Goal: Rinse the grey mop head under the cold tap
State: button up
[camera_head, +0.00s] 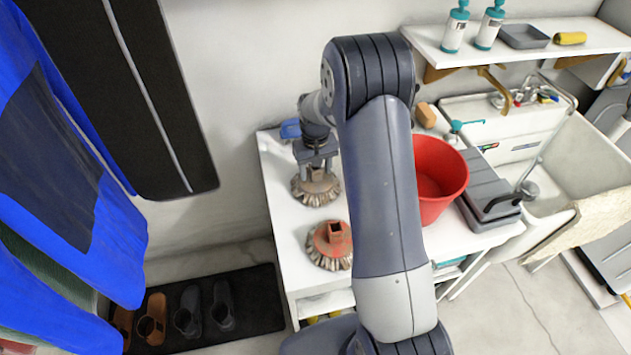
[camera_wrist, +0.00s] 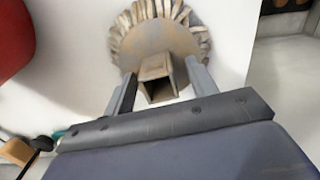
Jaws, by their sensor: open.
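The grey mop head (camera_head: 315,190) lies on the white counter, with a brownish plate, a square socket and a fringe of pale strands around its edge. It also shows in the wrist view (camera_wrist: 165,38). My gripper (camera_head: 316,160) is right above it, pointing down. In the wrist view, my gripper's fingers (camera_wrist: 160,80) are open, one on each side of the socket; I cannot tell whether they touch it. A red mop head (camera_head: 331,244) lies nearer on the counter. The taps (camera_head: 522,97) are on the wall above the white sink (camera_head: 578,160) at the right.
A red bucket (camera_head: 439,178) and grey cases (camera_head: 487,190) stand on the counter between my arm and the sink. A shelf (camera_head: 600,40) with soap bottles hangs above. Boots on a dark mat (camera_head: 255,298) are on the floor at left, below blue hanging cloth (camera_head: 70,190).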

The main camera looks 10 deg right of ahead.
jog(key=shift+s, duration=0.1)
jog(key=shift+c, duration=0.2)
grip_shut()
